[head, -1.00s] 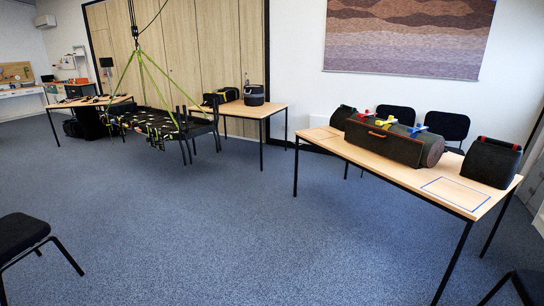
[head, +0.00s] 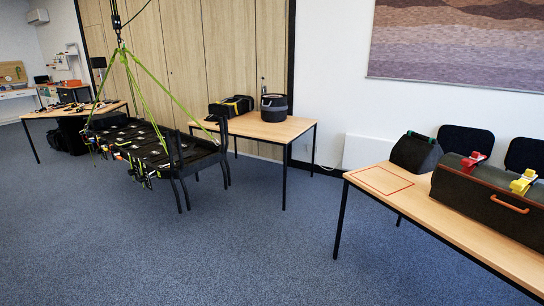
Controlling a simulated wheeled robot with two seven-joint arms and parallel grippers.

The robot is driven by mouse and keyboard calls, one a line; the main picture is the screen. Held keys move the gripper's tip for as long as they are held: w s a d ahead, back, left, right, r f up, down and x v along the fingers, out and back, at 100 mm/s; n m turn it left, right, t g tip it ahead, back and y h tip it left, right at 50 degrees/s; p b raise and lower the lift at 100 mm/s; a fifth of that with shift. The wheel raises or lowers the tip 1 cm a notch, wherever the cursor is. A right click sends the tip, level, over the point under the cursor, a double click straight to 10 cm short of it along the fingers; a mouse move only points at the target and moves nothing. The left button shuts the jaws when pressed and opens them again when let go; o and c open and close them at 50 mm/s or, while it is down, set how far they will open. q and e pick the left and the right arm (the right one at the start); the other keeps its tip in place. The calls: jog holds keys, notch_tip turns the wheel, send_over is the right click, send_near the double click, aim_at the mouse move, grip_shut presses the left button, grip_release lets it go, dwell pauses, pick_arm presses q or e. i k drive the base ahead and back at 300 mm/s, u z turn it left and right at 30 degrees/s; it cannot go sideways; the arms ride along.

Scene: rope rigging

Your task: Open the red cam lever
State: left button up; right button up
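A red cam lever (head: 473,160) sits on top of a long dark bag-like case (head: 488,191) on the table at the right of the head view. A yellow lever (head: 523,182) sits to its right on the same case. The red lever is small in the picture, and I cannot tell whether it is open or closed. Neither of my grippers is in view.
The right table (head: 455,225) carries a red outlined square (head: 382,181) and a dark bag (head: 416,153). A black rack (head: 150,145) hangs from green straps at the left.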

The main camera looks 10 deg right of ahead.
aim_at(475, 155)
jog(key=z, duration=0.35)
jog(key=i, duration=2.2)
jog(key=z, duration=1.95)
jog(key=i, duration=1.35)
jog(key=z, duration=0.75)
